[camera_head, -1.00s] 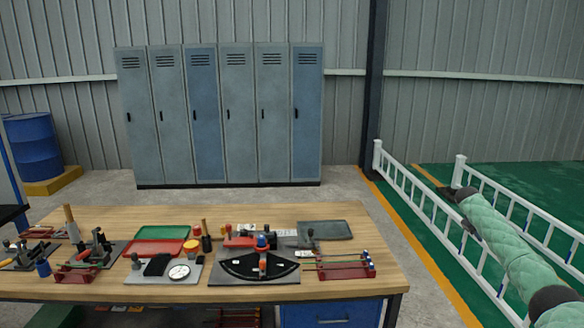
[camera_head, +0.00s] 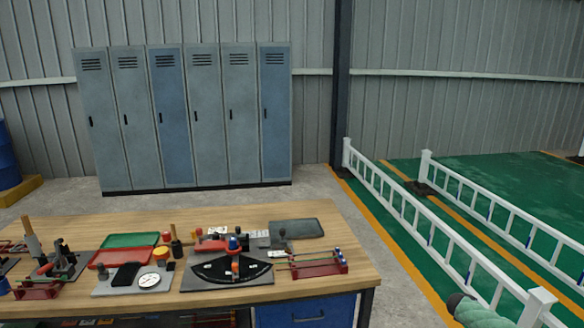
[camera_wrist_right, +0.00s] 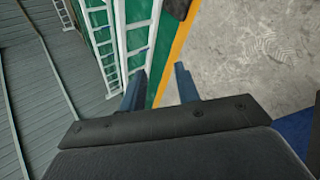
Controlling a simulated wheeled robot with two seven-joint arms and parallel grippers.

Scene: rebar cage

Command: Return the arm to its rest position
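My right arm (camera_head: 474,312) shows only as a small piece of green padded sleeve at the bottom right of the head view, in front of the white railing. Its gripper is outside that view. In the right wrist view my right gripper (camera_wrist_right: 160,88) has its two blue-grey fingers apart, with nothing between them but the floor and an orange line beyond. My left arm and left gripper are in neither view.
A wooden workbench (camera_head: 345,240) with trays, a gauge and tools stands at the lower left. White railings (camera_head: 440,230) run along the right. Grey-blue lockers (camera_head: 225,115) stand at the back. Concrete floor (camera_head: 365,260) lies clear between bench and railing.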

